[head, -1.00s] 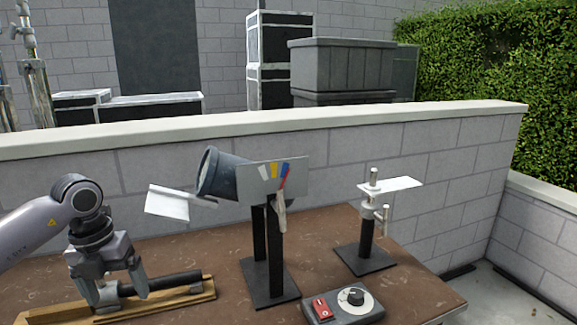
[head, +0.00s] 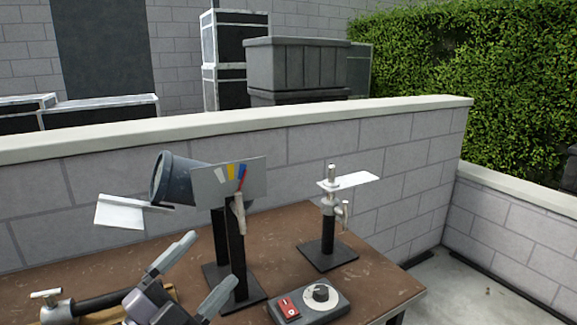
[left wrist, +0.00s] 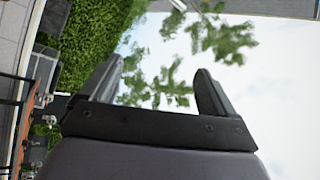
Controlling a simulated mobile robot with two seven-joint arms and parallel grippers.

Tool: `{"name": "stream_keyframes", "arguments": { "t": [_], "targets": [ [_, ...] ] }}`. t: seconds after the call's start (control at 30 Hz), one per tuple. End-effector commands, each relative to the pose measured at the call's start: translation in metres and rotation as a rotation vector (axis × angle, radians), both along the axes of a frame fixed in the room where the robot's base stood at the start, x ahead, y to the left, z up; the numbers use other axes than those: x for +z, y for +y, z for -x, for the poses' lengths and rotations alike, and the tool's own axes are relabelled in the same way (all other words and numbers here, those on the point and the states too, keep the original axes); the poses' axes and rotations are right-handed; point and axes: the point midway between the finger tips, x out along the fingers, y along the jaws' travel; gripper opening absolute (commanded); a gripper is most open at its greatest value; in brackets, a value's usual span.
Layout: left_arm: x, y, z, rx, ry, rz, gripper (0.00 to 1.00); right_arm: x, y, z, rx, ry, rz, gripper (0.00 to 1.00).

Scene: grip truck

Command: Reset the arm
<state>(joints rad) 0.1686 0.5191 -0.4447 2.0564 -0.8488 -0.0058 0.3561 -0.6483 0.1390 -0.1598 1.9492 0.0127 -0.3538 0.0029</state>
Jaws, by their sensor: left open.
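My left gripper (head: 198,275) is at the bottom of the head view, in front of the lamp's stand, with its fingers spread and pointing up. Nothing is between them. In the left wrist view the two fingers (left wrist: 158,88) are wide apart against sky and leaves. My right gripper is not in view.
A lamp (head: 182,180) with a metal flap stands on the brown table (head: 285,222). A small clamp stand (head: 328,225) and a control box with a red switch (head: 308,302) are to its right. A low block wall (head: 90,190) runs behind.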

Motion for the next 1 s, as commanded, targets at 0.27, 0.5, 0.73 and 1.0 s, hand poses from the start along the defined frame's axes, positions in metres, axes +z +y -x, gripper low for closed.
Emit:
{"name": "stream_keyframes", "arguments": {
  "t": [0.27, 0.5, 0.73, 1.0],
  "targets": [
    [-0.069, 0.071, 0.008, 0.397, 0.435, 0.320, 0.89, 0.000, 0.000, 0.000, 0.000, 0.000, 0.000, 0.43],
    [-0.166, 0.110, 0.068, 0.678, 0.931, 0.448, 0.89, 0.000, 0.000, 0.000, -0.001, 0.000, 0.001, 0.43],
    [-0.229, 0.115, 0.150, 0.821, 1.357, 0.463, 0.89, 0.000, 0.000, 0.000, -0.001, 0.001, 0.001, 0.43],
    [-0.259, 0.106, 0.228, 0.874, 1.703, 0.425, 0.89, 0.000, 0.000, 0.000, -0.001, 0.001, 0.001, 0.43]
  ]
}}
